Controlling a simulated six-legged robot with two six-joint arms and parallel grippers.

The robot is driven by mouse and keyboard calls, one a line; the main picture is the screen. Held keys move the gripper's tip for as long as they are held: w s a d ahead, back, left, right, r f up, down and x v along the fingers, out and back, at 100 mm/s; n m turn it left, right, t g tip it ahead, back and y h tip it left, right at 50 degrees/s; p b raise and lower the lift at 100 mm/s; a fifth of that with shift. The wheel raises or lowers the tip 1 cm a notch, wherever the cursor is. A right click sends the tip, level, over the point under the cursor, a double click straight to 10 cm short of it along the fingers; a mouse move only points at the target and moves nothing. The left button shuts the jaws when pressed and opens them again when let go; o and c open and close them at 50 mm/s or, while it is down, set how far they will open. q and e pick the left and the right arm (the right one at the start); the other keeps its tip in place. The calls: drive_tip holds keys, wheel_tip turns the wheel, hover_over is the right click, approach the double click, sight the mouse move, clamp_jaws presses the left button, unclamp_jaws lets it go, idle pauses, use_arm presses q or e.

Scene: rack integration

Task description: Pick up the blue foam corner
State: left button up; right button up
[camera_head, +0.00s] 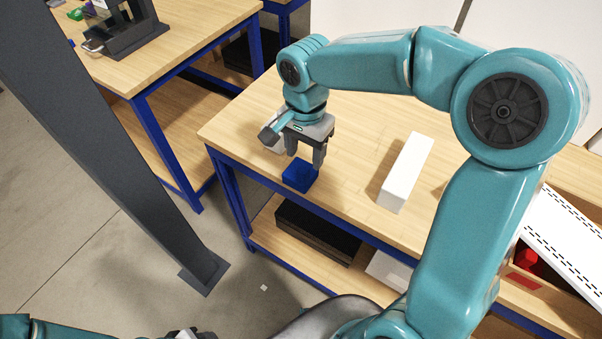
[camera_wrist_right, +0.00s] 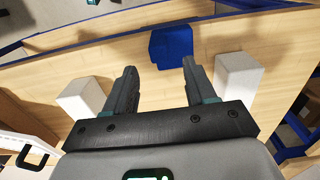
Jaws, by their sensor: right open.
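The blue foam corner (camera_head: 299,175) lies on the wooden tabletop near its front edge in the head view. It also shows in the right wrist view (camera_wrist_right: 171,45), just beyond and between the fingertips. My right gripper (camera_head: 304,160) is open and empty, pointing down just above and behind the blue corner. In the wrist view its two fingers (camera_wrist_right: 158,66) stand apart, with no visible contact on the corner. The left arm shows only in part at the bottom left of the head view, and its gripper cannot be made out clearly.
A long white block (camera_head: 405,172) lies on the same table (camera_head: 350,118), to the right. A pale block (camera_head: 274,146) is partly hidden behind the right wrist. A dark post (camera_head: 120,150) stands at the left. A second table (camera_head: 180,38) is behind.

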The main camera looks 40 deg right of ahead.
sight(305, 166)
wheel_tip(305, 166, down, 6)
drive_tip(key=shift+r+p, duration=0.1)
drive_tip(key=shift+p, duration=0.3)
clamp_jaws()
